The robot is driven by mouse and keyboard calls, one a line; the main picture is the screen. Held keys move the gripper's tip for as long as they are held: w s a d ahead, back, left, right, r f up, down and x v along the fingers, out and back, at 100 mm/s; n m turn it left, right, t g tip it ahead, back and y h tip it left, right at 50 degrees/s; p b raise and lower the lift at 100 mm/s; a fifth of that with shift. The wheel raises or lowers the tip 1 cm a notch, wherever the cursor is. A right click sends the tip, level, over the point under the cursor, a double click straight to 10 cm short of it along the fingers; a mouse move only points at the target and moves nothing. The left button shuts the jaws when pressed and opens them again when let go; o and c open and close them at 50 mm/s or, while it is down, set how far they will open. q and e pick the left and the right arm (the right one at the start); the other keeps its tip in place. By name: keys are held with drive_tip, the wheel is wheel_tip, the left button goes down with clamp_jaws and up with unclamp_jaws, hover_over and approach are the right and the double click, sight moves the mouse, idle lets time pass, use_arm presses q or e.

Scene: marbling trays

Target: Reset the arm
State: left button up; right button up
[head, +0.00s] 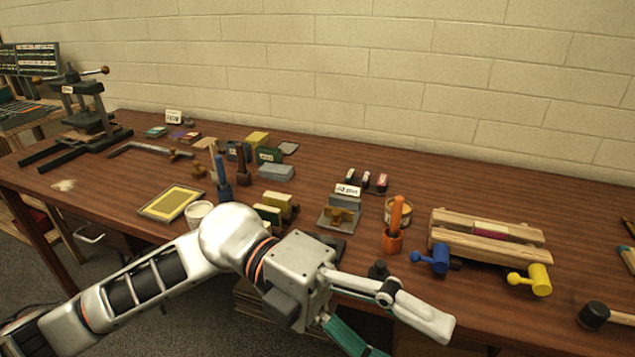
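My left arm (130,290) comes in from the lower left and reaches across the front edge of the table. My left gripper (412,338) is at the lower middle, in front of the table edge. Its pale upper finger (415,312) and teal lower finger (345,338) are spread apart, and I see nothing between them. The lower fingertip runs to the bottom of the picture. My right arm and gripper are not in view.
The wooden table (330,168) holds an orange-handled tool in an orange holder (392,242), a blue mallet (438,259), a yellow mallet (538,281), a wooden press (490,238), a black mallet (593,315), a yellow framed panel (172,203) and a white cup (199,212). A dark press (88,115) stands far left.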

use_arm(q)
drive_tip(key=w+a+r+n+t+h, duration=0.1)
drive_tip(key=w+n+t+h, duration=0.4)
drive_tip(key=w+n+t, duration=0.15)
drive_tip(key=w+a+r+n+t+h, duration=0.2)
drive_tip(key=w+n+t+h, duration=0.35)
drive_tip(key=n, duration=0.25)
drive_tip(key=w+a+f+n+t+y, duration=0.5)
drive_tip(key=f+n+t+y, duration=0.1)
drive_tip(key=f+n+t, duration=0.2)
drive_tip(key=w+a+f+n+t+y, duration=0.5)
drive_tip(key=f+n+t+y, duration=0.15)
drive_tip(key=f+n, duration=0.2)
drive_tip(key=s+a+f+n+g+y+p, duration=0.1)
drive_tip(key=s+a+f+n+y, duration=0.2)
drive_tip(key=f, duration=0.5)
drive_tip(key=a+f+n+y, duration=0.1)
drive_tip(key=a+f+y, duration=0.1)
drive_tip(key=a+f, duration=0.4)
drive_tip(key=s+a+f+n+g+y, duration=0.1)
drive_tip(key=s+a+f+g+y, duration=0.1)
drive_tip(key=s+f, duration=0.4)
drive_tip(key=s+a+f+n+g+y, duration=0.2)
drive_tip(key=s+a+f, duration=0.3)
drive_tip(key=f, duration=0.7)
drive_tip(key=s+g, duration=0.1)
drive_tip(key=s, duration=0.1)
drive_tip(key=shift+s+a+y, duration=0.15)
drive_tip(key=shift+s+y, duration=0.15)
drive_tip(key=shift+f, duration=0.1)
